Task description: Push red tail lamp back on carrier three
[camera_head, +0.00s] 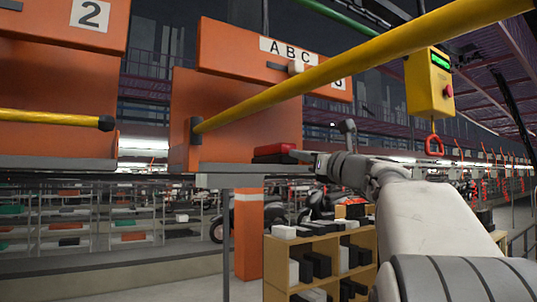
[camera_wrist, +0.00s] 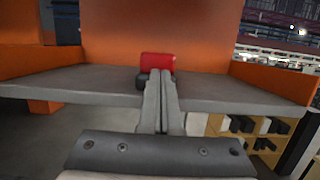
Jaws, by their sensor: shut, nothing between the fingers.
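The red tail lamp (camera_head: 272,149) sits on the grey shelf (camera_head: 240,168) of the orange carrier (camera_head: 235,108) with the ABC label; its number, partly hidden by the yellow bar, looks like 3. In the wrist view the lamp (camera_wrist: 157,60) is red on top with a dark lower part, well back from the shelf's front edge, before the orange back panel. My gripper (camera_head: 298,155) reaches in from the right in the head view. In the wrist view its two fingers (camera_wrist: 160,74) are together and empty, with tips right at the lamp's near side, hiding part of it. Contact cannot be told.
A yellow bar (camera_head: 350,68) crosses in front of the carrier. Carrier two (camera_head: 60,80) hangs to the left. A yellow control box with a red button (camera_head: 430,85) hangs at right. A wooden rack of black and white boxes (camera_head: 318,262) stands below. The shelf is bare on both sides of the lamp.

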